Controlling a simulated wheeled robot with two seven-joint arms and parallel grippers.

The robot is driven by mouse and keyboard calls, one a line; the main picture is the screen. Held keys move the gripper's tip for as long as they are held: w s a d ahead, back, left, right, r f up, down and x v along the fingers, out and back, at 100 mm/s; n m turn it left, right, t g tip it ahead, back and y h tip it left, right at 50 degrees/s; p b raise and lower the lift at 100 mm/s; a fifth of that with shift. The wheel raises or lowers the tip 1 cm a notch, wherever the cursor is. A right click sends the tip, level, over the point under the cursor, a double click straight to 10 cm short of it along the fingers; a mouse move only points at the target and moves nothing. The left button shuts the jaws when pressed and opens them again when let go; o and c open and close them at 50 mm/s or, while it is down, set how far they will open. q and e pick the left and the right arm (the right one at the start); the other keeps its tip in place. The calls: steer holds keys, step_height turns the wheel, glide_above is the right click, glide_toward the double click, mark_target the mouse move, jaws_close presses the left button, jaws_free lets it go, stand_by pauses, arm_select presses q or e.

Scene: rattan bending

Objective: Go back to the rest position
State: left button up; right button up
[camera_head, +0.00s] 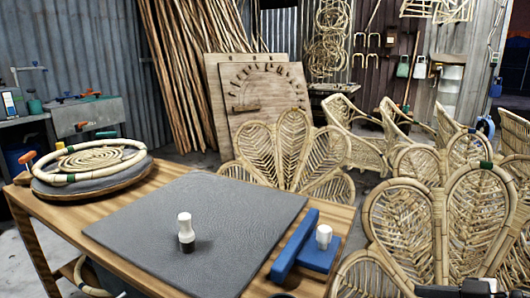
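A dark piece at the bottom right edge (465,290) looks like part of my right gripper, in front of a rattan chair. It is cut off by the frame, so its fingers cannot be judged. My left gripper is not in view. A wooden table (330,219) with a grey mat (150,229) stands in front of me. On the mat is an upright white and black peg-like piece (185,231). A blue block tool (297,245) with a white knob (323,236) lies at the table's right side.
A rattan hoop (60,178) rests on a round dark base (100,187) at the table's left. Rattan chairs (440,222) crowd the right side, close to the table. A workbench (30,118) stands at the back left. The grey mat is mostly clear.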

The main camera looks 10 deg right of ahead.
steer(key=s+a+f+m+h+p, duration=0.2)
steer(key=a+f, duration=0.1)
steer(key=f, duration=0.3)
steer(key=s+a+f+m+h+p, duration=0.2)
steer(key=a+f, duration=0.1)
steer(key=f, duration=0.3)
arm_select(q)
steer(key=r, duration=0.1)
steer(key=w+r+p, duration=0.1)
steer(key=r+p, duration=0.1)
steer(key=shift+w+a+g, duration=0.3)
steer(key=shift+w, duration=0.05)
arm_select(e)
steer(key=s+a+m+t+h, duration=0.1)
steer(key=s+a, duration=0.2)
steer(key=a, duration=0.8)
steer(key=shift+a+r+m, duration=0.15)
steer(key=shift+a+m, duration=0.25)
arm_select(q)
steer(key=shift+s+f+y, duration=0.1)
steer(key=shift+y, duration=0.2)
arm_select(e)
steer(key=shift+s, duration=0.1)
